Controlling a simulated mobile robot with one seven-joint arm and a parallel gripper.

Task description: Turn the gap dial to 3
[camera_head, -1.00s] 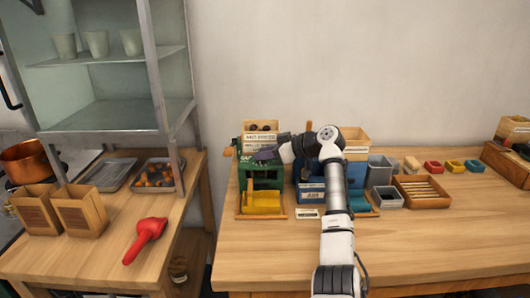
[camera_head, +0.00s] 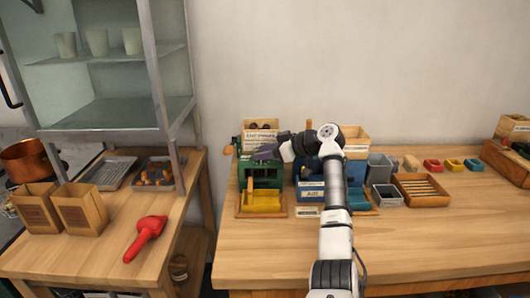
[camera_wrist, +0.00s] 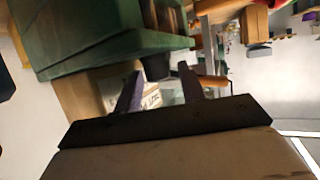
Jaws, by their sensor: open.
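The green machine (camera_head: 260,176) stands on the right-hand table, with a yellow tray (camera_head: 262,202) at its front. My gripper (camera_head: 265,152) is at the upper right of the green machine in the head view. In the wrist view my gripper (camera_wrist: 160,85) is open, with its two fingers apart and nothing clearly held. The green machine's body (camera_wrist: 100,38) fills the upper left there. A dark round part (camera_wrist: 156,68) shows just beyond the fingers; I cannot tell whether it is the gap dial. No dial number can be read.
A blue machine (camera_head: 310,185) stands beside the green one, partly behind my arm. Wooden bins (camera_head: 354,138) stand behind. Grey bins (camera_head: 388,197) and a slatted wooden tray (camera_head: 422,204) lie to the right. The front of the table (camera_head: 440,255) is clear.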

